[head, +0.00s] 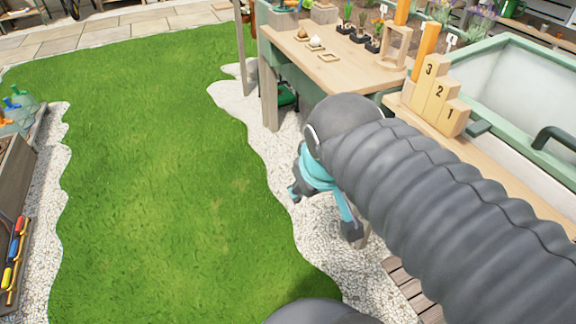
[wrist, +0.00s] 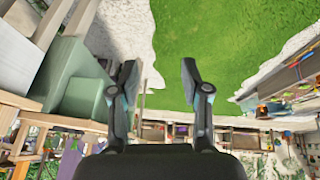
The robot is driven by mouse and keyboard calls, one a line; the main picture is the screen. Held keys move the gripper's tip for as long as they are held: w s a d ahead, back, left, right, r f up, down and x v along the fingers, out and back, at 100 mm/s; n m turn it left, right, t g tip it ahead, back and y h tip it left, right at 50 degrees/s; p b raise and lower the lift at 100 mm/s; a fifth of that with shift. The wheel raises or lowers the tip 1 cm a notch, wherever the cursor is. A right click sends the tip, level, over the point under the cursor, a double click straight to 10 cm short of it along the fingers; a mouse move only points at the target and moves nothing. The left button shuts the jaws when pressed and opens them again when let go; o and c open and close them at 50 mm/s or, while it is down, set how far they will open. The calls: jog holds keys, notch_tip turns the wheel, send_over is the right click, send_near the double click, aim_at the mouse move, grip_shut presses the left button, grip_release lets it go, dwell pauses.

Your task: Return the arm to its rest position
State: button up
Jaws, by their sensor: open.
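My gripper (wrist: 158,88) is open in the wrist view, its two dark fingers apart with nothing between them. In the head view my gripper (head: 322,212) is partly hidden behind my grey ribbed arm. It hangs over the white gravel strip, in front of the wooden potting bench (head: 345,77). It appears clear of the bench and touches nothing that I can see.
Numbered wooden blocks (head: 436,92) and a green-rimmed sink (head: 512,85) are at the right. Small potted plants (head: 372,44) stand at the bench's back. The lawn (head: 160,170) at the left is open. A planter with coloured tools (head: 15,250) edges the far left.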

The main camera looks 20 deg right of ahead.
jog(key=shift+s+a+f+m+y, duration=0.25)
jog(key=shift+s+a+m, duration=0.05)
jog(key=shift+a, duration=0.15)
jog(key=shift+s+a+f+m+y, duration=0.2)
jog(key=shift+s+a+m+y, duration=0.1)
jog(key=shift+a, duration=0.15)
dwell(0.6)
